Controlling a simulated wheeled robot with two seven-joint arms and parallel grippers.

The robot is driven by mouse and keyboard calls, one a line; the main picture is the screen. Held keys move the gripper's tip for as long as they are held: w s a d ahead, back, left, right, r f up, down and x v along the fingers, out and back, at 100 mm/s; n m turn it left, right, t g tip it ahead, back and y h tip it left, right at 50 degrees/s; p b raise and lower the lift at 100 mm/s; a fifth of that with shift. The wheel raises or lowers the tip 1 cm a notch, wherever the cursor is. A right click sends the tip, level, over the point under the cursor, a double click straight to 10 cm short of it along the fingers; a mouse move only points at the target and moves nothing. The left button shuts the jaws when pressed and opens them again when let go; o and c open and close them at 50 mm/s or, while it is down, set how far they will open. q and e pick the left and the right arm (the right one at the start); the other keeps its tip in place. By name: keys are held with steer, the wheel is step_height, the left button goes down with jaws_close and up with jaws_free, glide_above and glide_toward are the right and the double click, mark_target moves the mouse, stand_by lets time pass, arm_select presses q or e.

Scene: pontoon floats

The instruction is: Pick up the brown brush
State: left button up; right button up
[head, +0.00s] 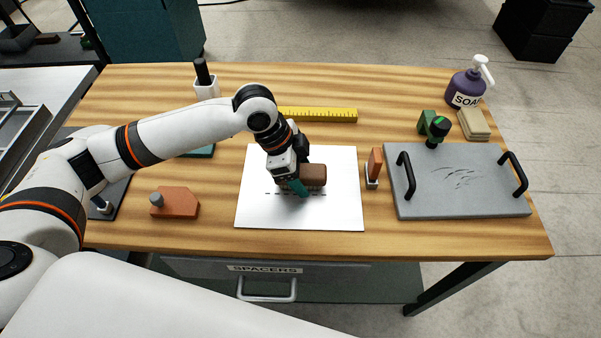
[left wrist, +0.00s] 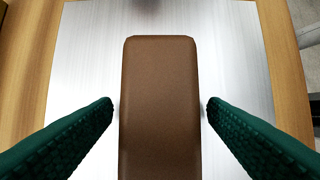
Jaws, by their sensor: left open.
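The brown brush (head: 315,174) lies on a white metal sheet (head: 262,215) in the middle of the wooden table. In the left wrist view the brown brush (left wrist: 160,105) is a long brown block between my gripper's two green fingers. My left gripper (head: 296,187) is over the brush's left part, and it also shows in the left wrist view (left wrist: 159,104). It is open, with a small gap between each fingertip and the brush's sides. The arm and gripper hide part of the brush in the head view. My right gripper is not in view.
A small orange-brown block in a holder (head: 374,168) stands just right of the sheet. A grey plate with two black handles (head: 460,200) lies further right. A yellow ruler (head: 330,115) lies behind. An orange block with a knob (head: 178,203) lies left. The sheet's front is clear.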

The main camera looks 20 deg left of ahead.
arm_select(q)
steer(key=c, duration=1.1)
step_height(320, 180, up, 11)
steer(key=shift+f+b, duration=0.2)
steer(key=shift+b, duration=0.15)
